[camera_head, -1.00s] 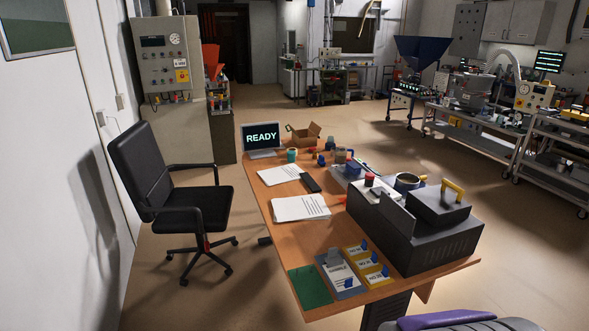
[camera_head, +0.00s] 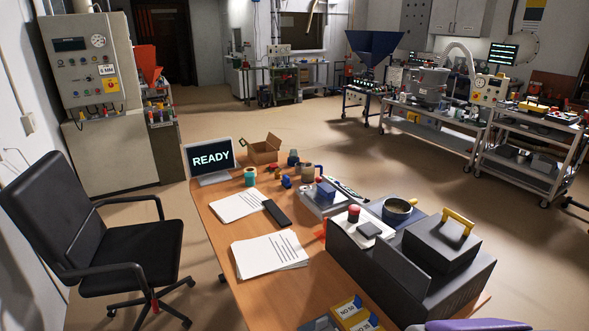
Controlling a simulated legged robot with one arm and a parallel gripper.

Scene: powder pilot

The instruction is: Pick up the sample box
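No thing in view is marked as the sample box, so I cannot tell which it is. A dark grey box (camera_head: 432,246) with a yellow handle (camera_head: 458,222) sits on top of a larger dark machine (camera_head: 450,278) at the right of the wooden desk (camera_head: 262,301). An open cardboard box (camera_head: 262,151) stands at the desk's far end. Small yellow-edged labelled items (camera_head: 352,313) lie at the near edge, cut off by the frame. My gripper is not in view.
A black office chair (camera_head: 110,235) stands left of the desk. A control cabinet (camera_head: 98,100) is behind the chair. Metal carts (camera_head: 535,150) stand at right. Floor beyond the desk is clear.

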